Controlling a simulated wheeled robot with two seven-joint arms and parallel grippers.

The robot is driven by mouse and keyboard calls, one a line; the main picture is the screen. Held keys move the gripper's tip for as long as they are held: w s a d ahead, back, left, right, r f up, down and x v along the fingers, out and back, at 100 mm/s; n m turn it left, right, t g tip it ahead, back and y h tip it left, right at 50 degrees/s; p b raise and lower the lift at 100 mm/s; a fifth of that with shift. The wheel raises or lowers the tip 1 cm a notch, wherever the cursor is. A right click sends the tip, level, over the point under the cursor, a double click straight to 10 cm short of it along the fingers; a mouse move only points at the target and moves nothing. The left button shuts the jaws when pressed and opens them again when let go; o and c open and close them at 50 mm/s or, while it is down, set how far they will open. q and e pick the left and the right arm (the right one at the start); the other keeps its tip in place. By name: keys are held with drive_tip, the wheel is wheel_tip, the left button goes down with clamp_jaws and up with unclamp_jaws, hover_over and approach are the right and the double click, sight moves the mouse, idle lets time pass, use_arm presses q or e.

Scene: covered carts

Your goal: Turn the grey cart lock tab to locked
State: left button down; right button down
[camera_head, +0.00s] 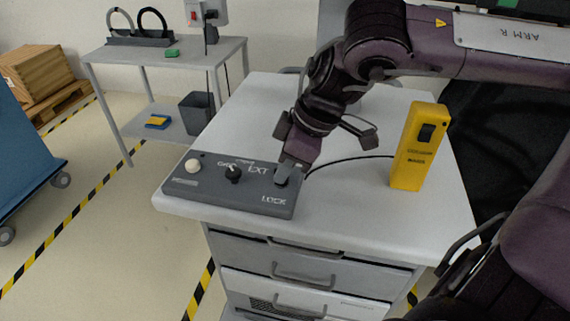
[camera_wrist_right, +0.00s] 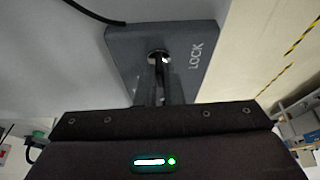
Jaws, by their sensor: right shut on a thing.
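A dark grey control panel (camera_head: 222,187) lies on the white cart top, with a white knob, a black knob and the word LOCK at its right end. The grey lock tab (camera_head: 283,176) stands at that right end, partly hidden by my gripper. My right gripper (camera_head: 290,172) reaches down from above and is shut on the tab. In the right wrist view the fingers (camera_wrist_right: 160,88) meet at the tab's place on the panel (camera_wrist_right: 182,50), and the tab is mostly hidden by them. Whether the tab stands at locked cannot be told. My left gripper is not in view.
A yellow upright box (camera_head: 419,148) with a black switch stands on the white cart top (camera_head: 345,215), right of the panel. A black cable runs between them. A grey side table (camera_head: 165,72) stands behind at the left. A blue cart (camera_head: 25,150) is at the far left.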

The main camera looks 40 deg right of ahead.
drive_tip(key=shift+m, duration=0.4)
drive_tip(key=c, duration=1.6)
unclamp_jaws()
drive_tip(key=shift+o, duration=0.2)
drive_tip(key=v, duration=0.8)
drive_tip(key=shift+a, duration=0.15)
